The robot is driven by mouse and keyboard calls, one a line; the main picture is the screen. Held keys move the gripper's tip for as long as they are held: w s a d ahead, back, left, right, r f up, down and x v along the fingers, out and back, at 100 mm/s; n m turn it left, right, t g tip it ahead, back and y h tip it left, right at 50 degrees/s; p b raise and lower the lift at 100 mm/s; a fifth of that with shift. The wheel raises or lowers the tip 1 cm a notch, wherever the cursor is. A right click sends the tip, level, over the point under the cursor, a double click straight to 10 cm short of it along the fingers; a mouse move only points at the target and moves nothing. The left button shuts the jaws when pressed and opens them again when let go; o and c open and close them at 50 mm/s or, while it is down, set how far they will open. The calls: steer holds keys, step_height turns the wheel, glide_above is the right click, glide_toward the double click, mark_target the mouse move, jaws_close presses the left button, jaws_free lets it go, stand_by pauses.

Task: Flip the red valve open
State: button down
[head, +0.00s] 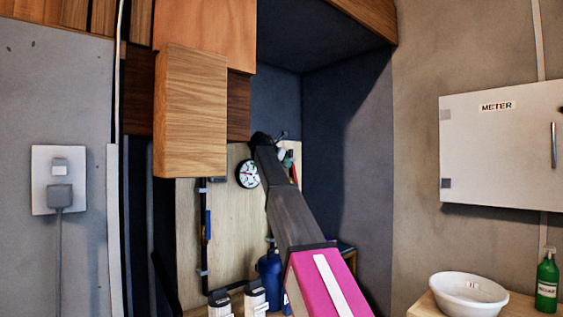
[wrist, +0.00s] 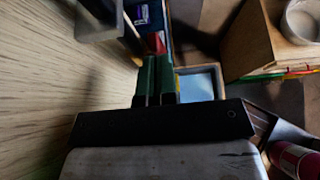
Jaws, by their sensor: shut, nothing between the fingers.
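A narrow red part (head: 294,173), likely the red valve's handle, shows in the head view on the wooden panel (head: 222,230), right of my arm and mostly hidden. My gripper (wrist: 157,62) has dark green fingers, pressed together and empty in the wrist view. A small red piece (wrist: 155,42) lies just beyond the fingertips there; I cannot tell whether it is the valve or whether they touch it. In the head view my arm reaches up across the panel, and the fingers are hard to make out.
A round gauge (head: 248,174) and a black pipe (head: 206,230) are on the panel. A wooden box (head: 190,110) juts out above left. A blue container (head: 269,271) stands below. A white basin (head: 468,294) and green bottle (head: 547,283) stand at the right, under the meter cabinet (head: 500,150).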

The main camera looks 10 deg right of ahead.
mark_target(292, 156)
steer(key=shift+w+d+f, duration=0.1)
steer(key=shift+d, duration=0.05)
steer(key=shift+w+d+r+g+y, duration=0.2)
steer(key=shift+w+d+r, duration=0.2)
steer(key=shift+d, duration=0.25)
steer(key=shift+w+d+r+g+y, duration=0.1)
steer(key=shift+w+d+r+y, duration=0.15)
steer(key=shift+w+d, duration=0.3)
steer(key=shift+s, duration=0.15)
steer(key=shift+r, duration=0.2)
steer(key=shift+r, duration=0.65)
steer(key=shift+r, duration=0.1)
